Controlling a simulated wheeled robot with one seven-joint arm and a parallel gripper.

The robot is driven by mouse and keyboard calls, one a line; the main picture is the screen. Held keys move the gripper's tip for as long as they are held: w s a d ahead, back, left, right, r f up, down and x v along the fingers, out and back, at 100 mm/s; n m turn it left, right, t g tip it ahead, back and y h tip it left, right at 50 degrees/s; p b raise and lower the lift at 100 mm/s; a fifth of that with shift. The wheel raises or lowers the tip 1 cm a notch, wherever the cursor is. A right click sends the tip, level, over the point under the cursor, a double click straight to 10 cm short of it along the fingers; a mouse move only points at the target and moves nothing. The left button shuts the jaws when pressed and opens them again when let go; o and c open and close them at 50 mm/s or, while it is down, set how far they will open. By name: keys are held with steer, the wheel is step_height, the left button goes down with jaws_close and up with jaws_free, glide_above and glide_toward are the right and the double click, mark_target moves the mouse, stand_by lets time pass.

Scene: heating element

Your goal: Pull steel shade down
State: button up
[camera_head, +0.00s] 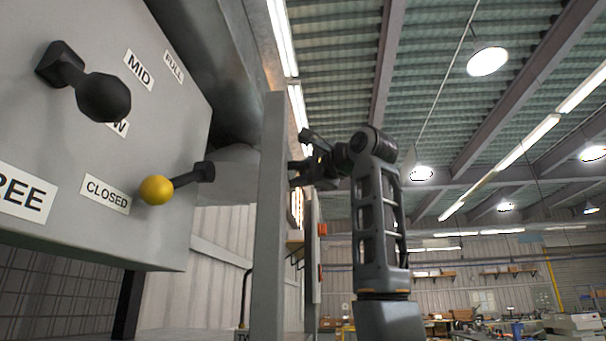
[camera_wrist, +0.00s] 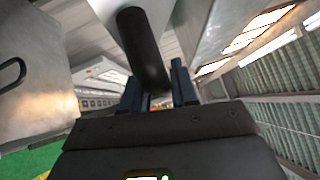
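In the head view a tall narrow grey panel (camera_head: 270,220) stands left of my gripper; it may be the steel shade seen edge-on, but I cannot tell. My gripper (camera_head: 304,155) is raised at the panel's right edge, its fingers apart and pointing left. In the wrist view a black cylindrical handle (camera_wrist: 141,45) comes down from a pale metal surface (camera_wrist: 112,8). Its lower end lies between or just in front of the fingertips of my gripper (camera_wrist: 157,88) and partly covers the left finger. The fingers look open; contact with the handle cannot be made out.
A grey control box (camera_head: 150,235) fills the left of the head view, with a black-knobbed lever (camera_head: 103,97) and a yellow-knobbed lever (camera_head: 156,190) by the CLOSED label. A large dark duct (camera_head: 215,60) is above. Open space lies right of my arm.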

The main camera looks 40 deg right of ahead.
jaws_close()
step_height(320, 180, down, 14)
steer(key=b, duration=0.7)
steer(key=shift+r, duration=0.15)
steer(key=shift+o, duration=2)
jaws_free()
steer(key=shift+o, duration=0.5)
steer(key=shift+s+b, duration=0.1)
steer(key=shift+b, duration=0.2)
